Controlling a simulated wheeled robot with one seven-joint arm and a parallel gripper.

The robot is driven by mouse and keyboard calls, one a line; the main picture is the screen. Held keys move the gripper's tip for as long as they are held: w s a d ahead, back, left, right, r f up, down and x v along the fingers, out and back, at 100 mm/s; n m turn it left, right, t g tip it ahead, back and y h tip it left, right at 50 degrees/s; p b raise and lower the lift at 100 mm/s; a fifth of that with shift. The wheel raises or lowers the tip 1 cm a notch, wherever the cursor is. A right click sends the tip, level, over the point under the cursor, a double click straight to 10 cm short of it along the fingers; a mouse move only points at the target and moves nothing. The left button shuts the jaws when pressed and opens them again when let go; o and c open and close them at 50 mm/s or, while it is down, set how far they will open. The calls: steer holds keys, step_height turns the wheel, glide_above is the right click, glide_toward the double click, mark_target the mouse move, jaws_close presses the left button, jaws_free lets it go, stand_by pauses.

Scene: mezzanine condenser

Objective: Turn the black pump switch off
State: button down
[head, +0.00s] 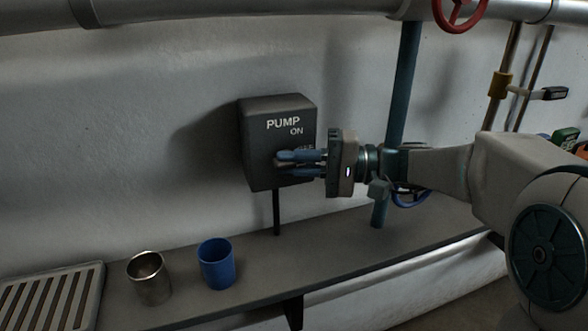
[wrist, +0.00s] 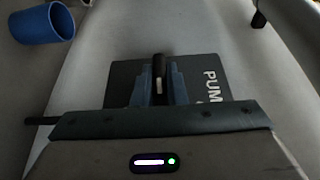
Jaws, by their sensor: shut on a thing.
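The black pump switch box (head: 262,125) is fixed to the white wall, with "PUMP" and "ON" on its front and lower lettering partly hidden by my fingers. My gripper (head: 282,158) comes in from the right, with its fingers at the front of the box. In the wrist view, the fingers (wrist: 159,85) are closed around the dark switch lever (wrist: 159,62), which has a pale mark. The box (wrist: 125,72) lies behind them there. The lever's exact setting is hard to tell, as the fingers cover it in the head view.
A grey shelf (head: 330,235) runs below the box. A metal cup (head: 150,283), a blue cup (head: 216,268) and a slatted rack (head: 50,300) stand on its left part. A teal vertical pipe (head: 404,85) rises behind my arm. A red valve wheel (head: 460,12) hangs above.

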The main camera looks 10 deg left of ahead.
stand_by(0.5)
steer(key=c, duration=1.5)
jaws_free()
steer(key=shift+o, duration=0.2)
steer(key=shift+r, duration=0.1)
